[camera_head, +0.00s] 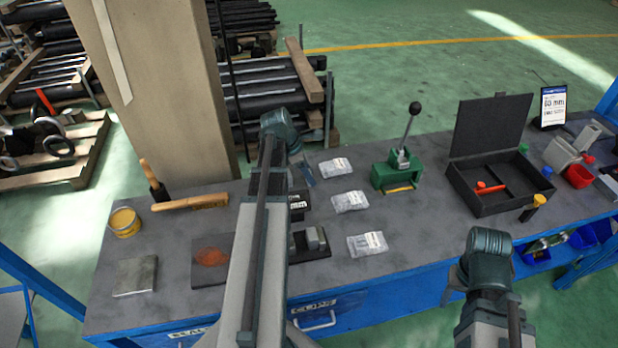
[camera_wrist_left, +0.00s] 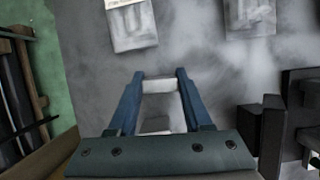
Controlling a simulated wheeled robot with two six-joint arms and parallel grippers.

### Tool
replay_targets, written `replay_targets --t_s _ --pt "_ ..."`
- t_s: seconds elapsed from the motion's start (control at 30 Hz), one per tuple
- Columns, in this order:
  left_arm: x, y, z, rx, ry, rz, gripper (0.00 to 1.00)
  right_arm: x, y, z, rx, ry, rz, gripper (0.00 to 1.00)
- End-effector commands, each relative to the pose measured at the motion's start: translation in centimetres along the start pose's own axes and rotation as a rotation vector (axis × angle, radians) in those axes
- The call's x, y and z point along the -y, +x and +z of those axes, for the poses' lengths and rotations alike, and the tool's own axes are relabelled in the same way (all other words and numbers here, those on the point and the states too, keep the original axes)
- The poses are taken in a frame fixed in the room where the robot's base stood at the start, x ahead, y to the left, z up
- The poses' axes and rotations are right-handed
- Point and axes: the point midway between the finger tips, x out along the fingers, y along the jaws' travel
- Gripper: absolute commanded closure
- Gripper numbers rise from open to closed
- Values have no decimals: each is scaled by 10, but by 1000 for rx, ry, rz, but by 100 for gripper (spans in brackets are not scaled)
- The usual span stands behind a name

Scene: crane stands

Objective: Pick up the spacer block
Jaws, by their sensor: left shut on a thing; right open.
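My left gripper (camera_head: 308,174) shows only in part past my left arm in the head view, over the back of the bench. In the left wrist view its two blue fingers (camera_wrist_left: 158,85) are shut on a small light grey block (camera_wrist_left: 157,86), which I take as the spacer block. The block lies across between the fingertips, above the grey bench top. I cannot tell how high it is. In the head view my arm or gripper hides the block. My right arm is at the lower right; its gripper fingers do not show.
Several labelled bags (camera_head: 350,202) lie on the bench (camera_head: 330,275). A green lever press (camera_head: 397,172) and an open black case (camera_head: 484,202) stand to the right. A black holder (camera_head: 313,243) with grey blocks is beside my left arm. A hammer (camera_head: 190,202) and yellow tin (camera_head: 125,222) are left.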

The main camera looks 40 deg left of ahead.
Motion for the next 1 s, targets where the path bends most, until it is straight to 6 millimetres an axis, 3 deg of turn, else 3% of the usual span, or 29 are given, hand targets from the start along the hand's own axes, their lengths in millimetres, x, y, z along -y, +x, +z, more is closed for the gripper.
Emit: replay_targets --t_s 0.53,1.0 --pt "0 -10 4 0 0 0 100 -1 -10 1 0 0 0 50" --pt "0 -70 29 0 0 0 100 -7 -75 4 0 0 0 50"
